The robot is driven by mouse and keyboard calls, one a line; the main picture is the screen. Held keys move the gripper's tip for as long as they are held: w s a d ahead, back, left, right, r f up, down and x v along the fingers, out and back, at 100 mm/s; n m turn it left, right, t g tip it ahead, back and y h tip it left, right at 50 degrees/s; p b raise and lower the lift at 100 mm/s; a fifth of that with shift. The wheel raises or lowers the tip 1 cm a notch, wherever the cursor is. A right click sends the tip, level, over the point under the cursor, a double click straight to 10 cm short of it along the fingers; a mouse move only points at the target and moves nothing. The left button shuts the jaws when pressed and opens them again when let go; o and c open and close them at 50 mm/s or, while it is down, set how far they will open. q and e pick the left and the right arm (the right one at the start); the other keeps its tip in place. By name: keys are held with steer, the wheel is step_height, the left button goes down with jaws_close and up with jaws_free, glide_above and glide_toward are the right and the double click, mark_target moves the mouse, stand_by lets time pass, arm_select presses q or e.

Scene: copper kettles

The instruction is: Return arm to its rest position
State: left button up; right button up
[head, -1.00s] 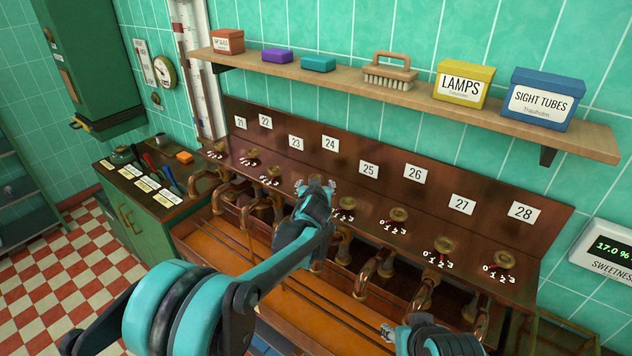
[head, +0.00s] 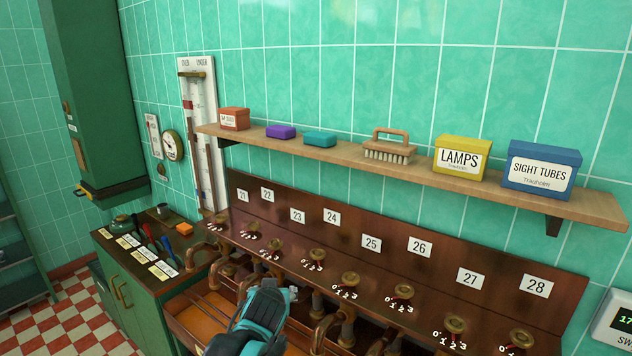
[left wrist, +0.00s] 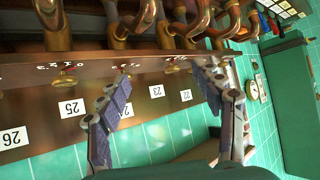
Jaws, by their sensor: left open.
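My left gripper (head: 278,292) shows at the lower middle of the head view, in front of the brown valve panel (head: 385,290). Part of it is hidden by its own arm link. In the left wrist view my left gripper (left wrist: 168,72) has its two fingers spread apart with nothing between them. Behind the fingers, the panel appears turned over, with number plates such as 25 (left wrist: 72,107) and 23 (left wrist: 157,91). My right gripper is not in view.
Copper pipes (left wrist: 120,25) run close by the panel. A wooden shelf (head: 480,190) with boxes and a brush (head: 390,150) is above. A green cabinet (head: 150,290) with tools stands left. Red and white floor (head: 75,325) is clear at lower left.

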arm_select(q)
steer(key=s+a+f+g+b, duration=0.1)
steer(key=s+f, duration=0.3)
steer(key=s, duration=0.5)
steer(key=s+a+f+g+b, duration=0.1)
steer(key=s+a+f, duration=0.2)
steer(key=s, duration=0.6)
steer(key=s+a+f+g+h+b, duration=0.1)
steer(key=s+a+f+g, duration=0.1)
steer(key=s+f, duration=0.4)
steer(key=s+a, duration=0.1)
steer(key=s, duration=0.3)
steer(key=shift+b, duration=0.4)
steer(key=shift+s+a, duration=0.1)
